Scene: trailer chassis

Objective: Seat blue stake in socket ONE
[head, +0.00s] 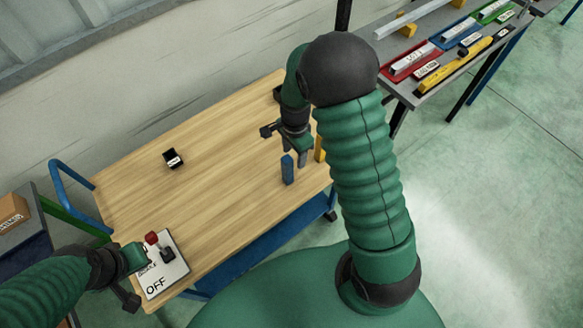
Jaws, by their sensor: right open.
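The blue stake (288,170) stands upright on the wooden table, near its right end. My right gripper (286,134) is open, above and just behind the blue stake; I cannot tell if it touches it. A small black socket block (173,158) with a white label sits on the left half of the table; its label is too small to read. Another dark block (277,93) shows partly behind my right arm. My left gripper (130,280) is at the table's front left, beside the switch plate; its jaws are unclear.
The wooden table (215,150) is mostly clear in the middle. A switch plate marked OFF (160,270) has a red knob. A yellow piece (320,150) is partly hidden by my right arm. A grey bench (425,55) with coloured trays stands at upper right.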

